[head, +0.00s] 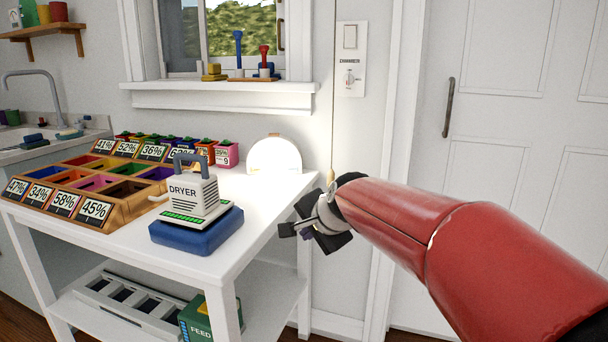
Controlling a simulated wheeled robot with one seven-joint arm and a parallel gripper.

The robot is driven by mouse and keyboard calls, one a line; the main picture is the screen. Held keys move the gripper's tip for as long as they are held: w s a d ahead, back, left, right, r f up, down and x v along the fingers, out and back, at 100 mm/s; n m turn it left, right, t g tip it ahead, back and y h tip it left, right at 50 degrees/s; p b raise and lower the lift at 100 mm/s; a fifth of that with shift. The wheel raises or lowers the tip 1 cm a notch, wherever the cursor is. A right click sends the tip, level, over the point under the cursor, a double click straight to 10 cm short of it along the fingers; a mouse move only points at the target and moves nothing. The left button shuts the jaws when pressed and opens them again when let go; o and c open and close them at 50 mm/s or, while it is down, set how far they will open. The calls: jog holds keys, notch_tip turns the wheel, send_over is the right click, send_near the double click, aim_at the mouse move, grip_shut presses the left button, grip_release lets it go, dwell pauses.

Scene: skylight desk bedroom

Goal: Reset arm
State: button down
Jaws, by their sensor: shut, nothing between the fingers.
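My red arm reaches in from the lower right of the head view. My gripper (291,231) is at its end, beside the right edge of the white table (275,205). The gripper is shut, and I see nothing held in it. The fingers look small and dark, partly covered by the wrist parts.
On the table stand a grey dryer (190,195) on a blue pad (196,232), a wooden compartment tray (75,222) with number cards, and a glowing domed lamp (274,157). A white door (515,120) is behind my arm. A green feed box (196,322) sits on the lower shelf.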

jog(key=s+d+f+n+g+h, duration=0.1)
jog(key=s+d+f+n, duration=0.2)
jog(key=s, duration=0.6)
jog(key=s+d+f+n+g+h, duration=0.1)
jog(key=s+d+f+n, duration=0.2)
jog(key=s+d, duration=0.3)
jog(key=s+d+f+n+g+h, duration=0.1)
jog(key=s+d, duration=0.4)
jog(key=s, duration=0.9)
notch_tip(320, 180, down, 2)
jog(key=shift+d+f+n+h, duration=0.2)
jog(key=shift+n+h, duration=0.3)
jog(key=shift+n, duration=0.7)
